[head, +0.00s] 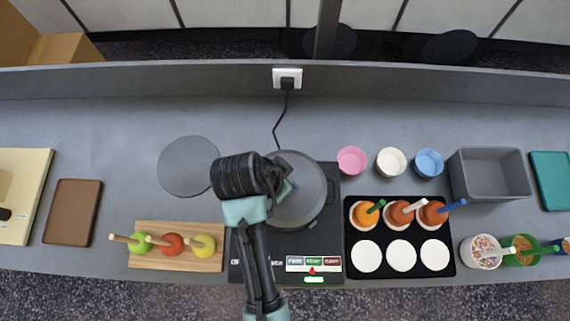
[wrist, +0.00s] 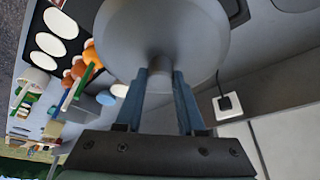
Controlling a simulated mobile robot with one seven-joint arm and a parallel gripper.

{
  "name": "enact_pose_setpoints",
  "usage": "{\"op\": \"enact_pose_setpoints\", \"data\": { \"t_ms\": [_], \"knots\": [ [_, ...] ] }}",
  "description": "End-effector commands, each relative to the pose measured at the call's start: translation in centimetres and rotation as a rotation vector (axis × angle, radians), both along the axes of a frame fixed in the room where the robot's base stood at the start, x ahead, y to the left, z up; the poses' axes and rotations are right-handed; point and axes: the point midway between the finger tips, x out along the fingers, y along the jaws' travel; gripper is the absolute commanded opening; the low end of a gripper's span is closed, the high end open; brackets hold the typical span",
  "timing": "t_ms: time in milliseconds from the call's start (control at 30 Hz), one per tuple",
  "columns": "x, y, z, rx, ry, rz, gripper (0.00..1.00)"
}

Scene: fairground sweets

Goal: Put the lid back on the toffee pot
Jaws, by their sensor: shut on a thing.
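The toffee pot (head: 325,210) stands on a black hob, with a side handle at its right. The grey round lid (head: 312,180) covers the pot's mouth as seen from above; it also fills the top of the wrist view (wrist: 190,30). I cannot tell whether it rests on the rim or hangs just above. My gripper (head: 288,192) is over the pot, shut on the lid's knob, which shows between the two fingers in the wrist view (wrist: 159,80). My arm hides the pot's left side.
A flat grey disc (head: 186,168) lies bare to the left. A wooden board (head: 140,262) with apples is at front left. A black tray (head: 383,255) with apples and white discs is right of the hob (head: 325,272). Pink, white and blue cups (head: 429,162) and a grey bin (head: 490,175) stand behind.

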Motion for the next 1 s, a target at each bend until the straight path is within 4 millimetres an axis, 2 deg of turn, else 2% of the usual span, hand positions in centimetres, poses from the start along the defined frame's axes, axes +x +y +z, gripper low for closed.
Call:
{"op": "enact_pose_setpoints", "data": {
  "t_ms": [400, 433, 600, 633, 833, 1000],
  "knots": [
    [0.0, -0.02, -0.01, 0.0, 0.0, -0.001, 0.0],
    [0.01, -0.01, -0.01, 0.0, 0.0, -0.001, 0.4],
    [0.0, -0.02, -0.01, 0.0, 0.0, -0.001, 0.7],
    [0.0, -0.02, -0.01, 0.0, 0.0, -0.001, 0.73],
    [0.0, -0.01, -0.02, -0.001, 0.001, 0.0, 0.73],
    [-0.03, -0.01, -0.05, 0.0, 0.001, 0.0, 1.0]
  ]
}}
